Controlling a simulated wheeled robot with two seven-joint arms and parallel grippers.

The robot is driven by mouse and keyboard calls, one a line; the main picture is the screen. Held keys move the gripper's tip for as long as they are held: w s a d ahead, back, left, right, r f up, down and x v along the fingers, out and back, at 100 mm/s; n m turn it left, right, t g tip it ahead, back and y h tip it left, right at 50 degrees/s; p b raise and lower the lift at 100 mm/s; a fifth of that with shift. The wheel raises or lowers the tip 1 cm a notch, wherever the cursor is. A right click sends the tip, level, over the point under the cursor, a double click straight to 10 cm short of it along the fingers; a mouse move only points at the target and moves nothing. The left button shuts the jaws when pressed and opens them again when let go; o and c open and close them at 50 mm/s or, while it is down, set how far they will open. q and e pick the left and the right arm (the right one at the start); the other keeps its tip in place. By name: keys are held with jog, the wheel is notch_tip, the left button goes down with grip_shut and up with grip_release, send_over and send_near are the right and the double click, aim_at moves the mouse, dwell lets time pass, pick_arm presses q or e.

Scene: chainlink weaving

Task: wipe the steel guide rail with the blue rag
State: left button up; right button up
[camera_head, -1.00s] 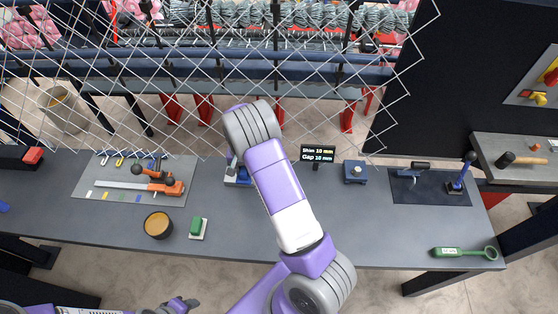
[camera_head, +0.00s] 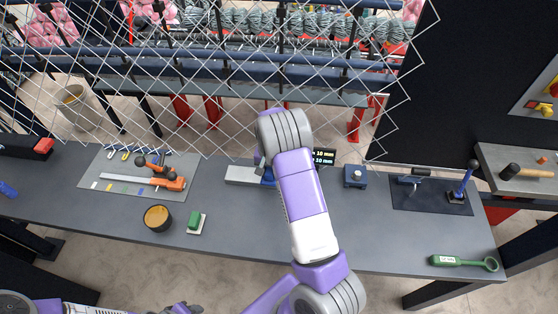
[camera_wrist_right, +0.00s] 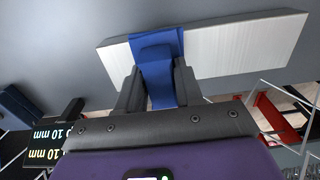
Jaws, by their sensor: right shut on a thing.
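The steel guide rail (camera_head: 243,175) is a pale bar lying on the grey bench, partly hidden behind my right arm. It fills the top of the right wrist view (camera_wrist_right: 235,50). My right gripper (camera_head: 262,164) is shut on the blue rag (camera_wrist_right: 160,70). The rag is draped across the rail's face, with its folded part between the fingers. In the head view a small part of the rag (camera_head: 268,178) shows beside my arm. My left gripper (camera_head: 182,309) is low at the bottom edge, cut off, and its fingers are unclear.
A display (camera_head: 325,157) and a small blue block (camera_head: 354,176) stand right of the rail. A tool mat (camera_head: 105,169), an amber bowl (camera_head: 157,217) and a green-topped block (camera_head: 196,222) are to the left. Chainlink mesh (camera_head: 215,80) hangs behind. The front middle bench is clear.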

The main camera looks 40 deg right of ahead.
jog(key=shift+s+d, duration=0.8)
jog(key=shift+s, duration=0.05)
notch_tip(320, 180, up, 3)
jog(key=shift+f+p, duration=0.15)
jog(key=shift+p, duration=0.45)
jog(key=shift+w+r+p, duration=0.1)
jog(key=shift+r+p, duration=0.4)
jog(key=shift+r, duration=0.2)
pick_arm(q)
jog(key=r+p, duration=0.1)
jog(key=r, duration=0.1)
jog(key=s+r+p, duration=0.1)
jog(key=r, duration=0.1)
jog(key=shift+s+r+p, duration=0.1)
jog(key=shift+r+p, duration=0.2)
jog(key=shift+r, duration=0.05)
pick_arm(e)
notch_tip(320, 180, up, 4)
jog(key=shift+a+f, duration=0.1)
